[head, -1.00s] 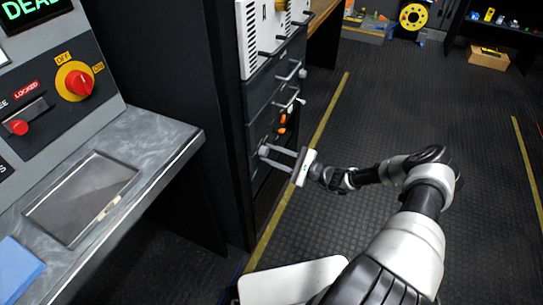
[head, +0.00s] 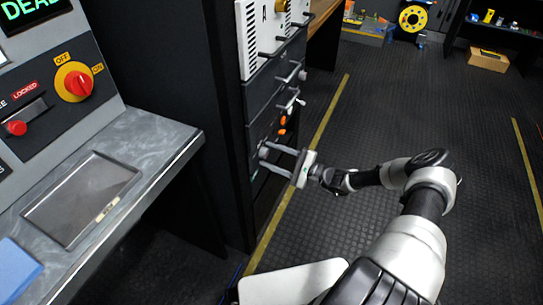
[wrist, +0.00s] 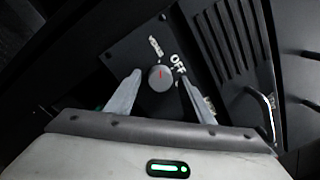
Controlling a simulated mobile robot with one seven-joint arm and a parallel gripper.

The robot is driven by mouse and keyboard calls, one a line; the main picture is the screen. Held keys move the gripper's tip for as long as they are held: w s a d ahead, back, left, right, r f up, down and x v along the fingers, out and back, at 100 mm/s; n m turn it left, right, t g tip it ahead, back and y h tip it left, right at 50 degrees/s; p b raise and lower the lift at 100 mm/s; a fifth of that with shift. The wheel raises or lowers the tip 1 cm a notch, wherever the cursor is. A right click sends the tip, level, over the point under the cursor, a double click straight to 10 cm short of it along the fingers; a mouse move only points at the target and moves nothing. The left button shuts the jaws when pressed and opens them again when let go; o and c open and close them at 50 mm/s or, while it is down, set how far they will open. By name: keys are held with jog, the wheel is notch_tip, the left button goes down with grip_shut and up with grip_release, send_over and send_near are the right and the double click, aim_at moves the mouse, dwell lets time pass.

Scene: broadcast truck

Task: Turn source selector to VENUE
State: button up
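The source selector is a round grey knob (wrist: 160,79) with a red mark, on a black panel (wrist: 126,50) in the wrist view. A label that looks like VENUE (wrist: 154,45) stands above it, and OFF (wrist: 179,64) to its upper right. A third label (wrist: 210,104) at lower right is partly hidden by a finger. The red mark points roughly upward, between VENUE and OFF; its exact setting is unclear. My gripper (wrist: 160,75) is open, one finger on each side of the knob, with gaps showing. In the head view my gripper (head: 265,158) reaches the rack's lower front.
Rack handles (head: 290,77) and orange parts (head: 283,127) stick out above my gripper. A grey console desk (head: 150,150) with a red-yellow switch (head: 76,82) stands at left. A vented panel with a handle (wrist: 268,105) lies right of the knob.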

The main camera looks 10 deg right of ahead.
jog(key=p+v, duration=0.1)
jog(key=v, duration=1.6)
jog(key=shift+d+p, duration=0.15)
jog(key=shift+p, duration=0.2)
jog(key=shift+s+f, duration=0.15)
